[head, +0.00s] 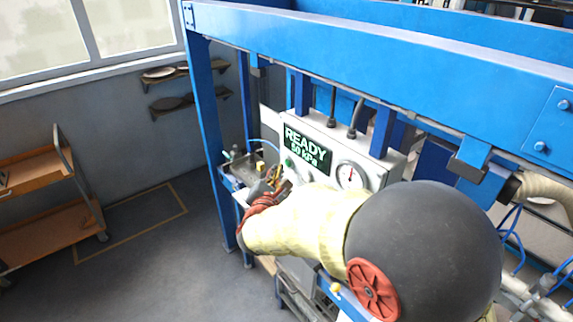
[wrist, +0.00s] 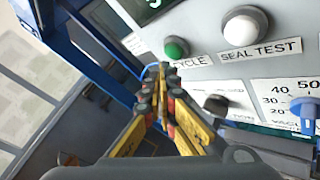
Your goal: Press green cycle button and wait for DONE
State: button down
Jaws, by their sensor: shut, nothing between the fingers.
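The green cycle button (wrist: 176,48) sits on the pale control panel in the wrist view, with a label reading CYCLE under it. It also shows small in the head view (head: 288,163). The display (head: 307,149) reads READY and a second line that looks like 60 kPa. My gripper (wrist: 163,72) is shut and empty, its fingertips just below and left of the green button in the wrist picture. I see a small gap in the picture between tips and button; whether they touch is not clear. In the head view my gripper (head: 276,184) is in front of the panel's left part.
A white button (wrist: 243,28) labelled SEAL TEST is right of the green one. A dark knob (wrist: 216,104) and a blue-handled dial (wrist: 303,108) lie lower on the panel. A gauge (head: 351,175) and blue frame beams (head: 380,52) surround the panel. An orange cart (head: 45,205) stands left.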

jog(key=shift+w+d+b, duration=0.5)
jog(key=shift+d+b, duration=0.25)
jog(key=shift+b, duration=0.25)
dwell(1.3)
jog(key=shift+a, duration=0.1)
dwell(0.4)
jog(key=shift+s+a, duration=0.5)
jog(key=shift+a, duration=0.15)
jog(key=s+a, duration=0.1)
jog(key=a, duration=0.1)
jog(key=s+a, duration=0.1)
jog(key=a, duration=0.1)
jog(key=shift+s+b, duration=0.35)
jog(key=shift+s, duration=0.05)
